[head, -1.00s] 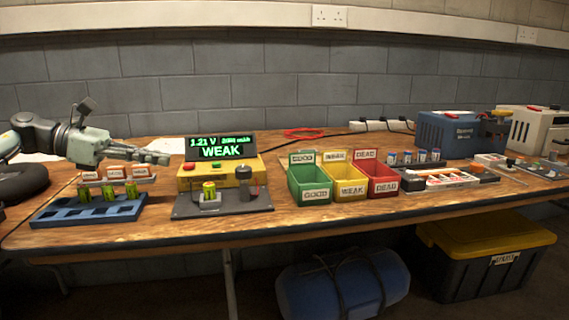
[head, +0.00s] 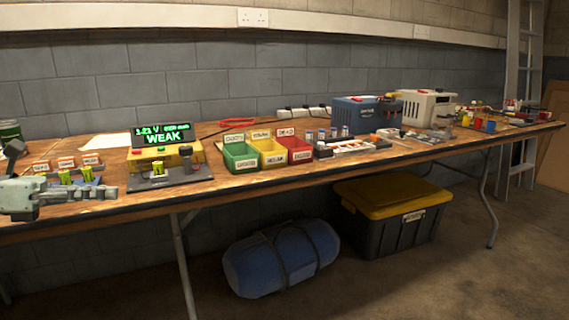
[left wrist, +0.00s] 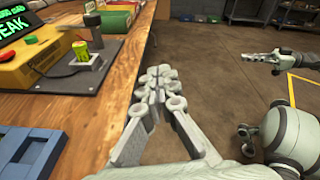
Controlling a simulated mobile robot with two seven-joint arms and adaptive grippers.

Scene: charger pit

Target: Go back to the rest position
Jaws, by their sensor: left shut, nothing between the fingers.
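My left gripper (head: 85,193) shows at the left of the head view, in front of the blue battery rack (head: 98,182). In the left wrist view its fingers (left wrist: 160,82) are together with nothing between them, beside the table's front edge. The yellow tester (head: 156,157) has a green battery (head: 158,169) standing in its cradle, and its screen (head: 163,136) reads WEAK. My right gripper (left wrist: 262,58) shows in the left wrist view, over the floor. Whether its fingers are shut is unclear.
Green (head: 240,156), yellow (head: 270,153) and red (head: 298,150) bins stand right of the tester on the wooden table (head: 330,172). A black crate with a yellow lid (head: 392,200) and a blue roll (head: 270,262) are below. The floor in front is clear.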

